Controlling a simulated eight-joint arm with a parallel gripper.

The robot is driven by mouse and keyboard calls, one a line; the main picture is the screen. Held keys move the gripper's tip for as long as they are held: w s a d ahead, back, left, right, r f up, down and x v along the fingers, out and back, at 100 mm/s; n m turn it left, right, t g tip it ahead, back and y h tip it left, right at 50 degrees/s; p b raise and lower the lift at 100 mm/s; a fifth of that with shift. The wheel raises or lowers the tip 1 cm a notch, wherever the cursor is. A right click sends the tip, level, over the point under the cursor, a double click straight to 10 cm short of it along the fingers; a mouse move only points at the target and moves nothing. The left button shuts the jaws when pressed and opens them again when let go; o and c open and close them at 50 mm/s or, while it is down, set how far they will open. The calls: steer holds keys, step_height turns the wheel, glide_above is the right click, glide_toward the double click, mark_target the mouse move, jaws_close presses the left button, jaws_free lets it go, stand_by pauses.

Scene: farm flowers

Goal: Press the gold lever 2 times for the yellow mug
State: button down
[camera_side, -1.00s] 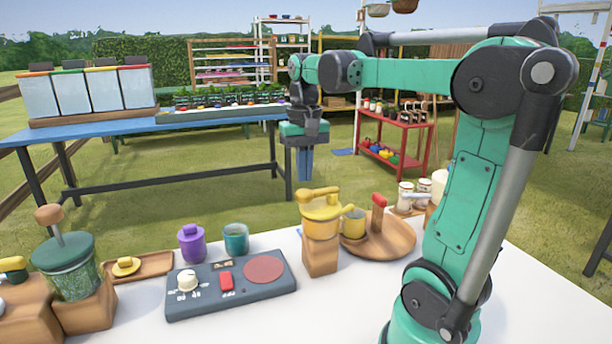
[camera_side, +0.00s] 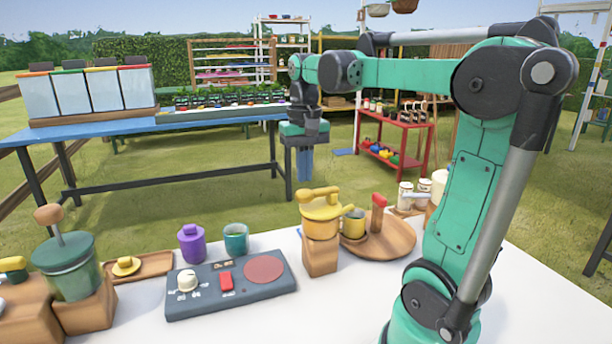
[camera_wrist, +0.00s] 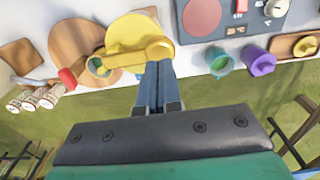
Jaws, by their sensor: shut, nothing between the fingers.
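The gold lever (camera_side: 318,192) is a yellow bar on top of a yellow dispenser (camera_side: 320,229) that stands on a wooden block. The yellow mug (camera_side: 354,223) is just right of the dispenser, by a round wooden board; the wrist view shows it near the lever's end (camera_wrist: 97,66). My gripper (camera_side: 304,179) is shut and empty, pointing down. In the side view its tips appear just above the lever. In the wrist view the shut fingers (camera_wrist: 158,66) overlap the lever's edge (camera_wrist: 135,56); I cannot tell whether they touch.
A grey control panel (camera_side: 190,307) with a red switch lies left of the dispenser. A purple jar (camera_side: 191,244) and a teal mug (camera_side: 236,240) stand behind it. The round board (camera_side: 395,240) carries a red-tipped upright handle. Several jars (camera_side: 405,196) stand at right. White table is clear in front.

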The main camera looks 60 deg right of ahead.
mark_target(304, 191)
steer(key=shift+f, duration=0.1)
steer(key=shift+f, duration=1.55)
steer(key=shift+r, duration=1.65)
steer(key=shift+f, duration=0.15)
stand_by(0.7)
steer(key=shift+f, duration=1.55)
steer(key=shift+r, duration=1.7)
